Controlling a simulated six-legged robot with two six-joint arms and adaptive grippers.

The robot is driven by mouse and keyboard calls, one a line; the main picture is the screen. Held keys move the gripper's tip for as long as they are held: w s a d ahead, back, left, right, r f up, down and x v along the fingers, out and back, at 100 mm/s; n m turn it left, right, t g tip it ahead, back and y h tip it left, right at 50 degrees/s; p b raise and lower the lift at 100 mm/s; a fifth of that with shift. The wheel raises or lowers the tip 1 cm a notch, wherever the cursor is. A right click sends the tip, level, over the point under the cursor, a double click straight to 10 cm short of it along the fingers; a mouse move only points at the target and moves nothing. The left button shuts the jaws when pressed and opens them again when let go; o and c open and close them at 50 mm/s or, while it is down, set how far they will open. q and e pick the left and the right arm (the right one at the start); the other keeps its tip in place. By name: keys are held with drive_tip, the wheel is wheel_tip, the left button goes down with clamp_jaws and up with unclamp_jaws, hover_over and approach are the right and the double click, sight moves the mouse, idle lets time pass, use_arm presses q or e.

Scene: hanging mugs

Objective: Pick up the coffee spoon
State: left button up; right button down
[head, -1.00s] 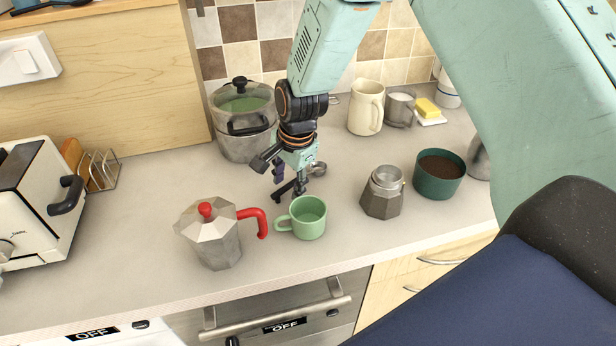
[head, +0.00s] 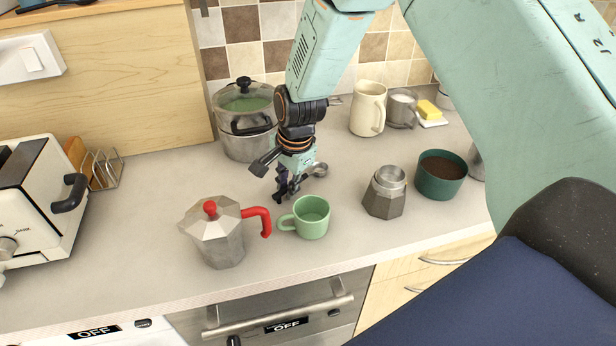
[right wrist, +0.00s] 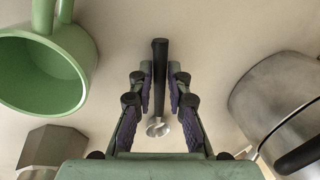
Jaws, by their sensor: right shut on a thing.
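The coffee spoon, with a dark handle and a small metal bowl, shows in the right wrist view (right wrist: 160,52) between my fingers. In the head view its metal bowl (head: 320,169) sticks out to the right of my right gripper (head: 287,190). The gripper is low over the counter, behind the green mug, and is shut on the spoon. In the head view the fingers hide most of the handle. I cannot tell whether the spoon still touches the counter. My left gripper is not in view.
The green mug (head: 312,218) and the red-handled moka pot (head: 219,240) stand just in front of the gripper. A lidded pot (head: 245,145) is behind it. A moka base (head: 385,198) and a green coffee bowl (head: 441,182) stand to the right. The counter's left middle is clear.

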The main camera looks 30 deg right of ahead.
drive_tip(key=shift+d, duration=0.25)
wheel_tip(320, 180, up, 10)
drive_tip(key=shift+a+p, duration=0.2)
drive_tip(key=shift+p, duration=0.1)
drive_tip(key=c, duration=1.8)
unclamp_jaws()
drive_tip(key=shift+c, duration=0.2)
drive_tip(key=shift+d, duration=0.1)
clamp_jaws()
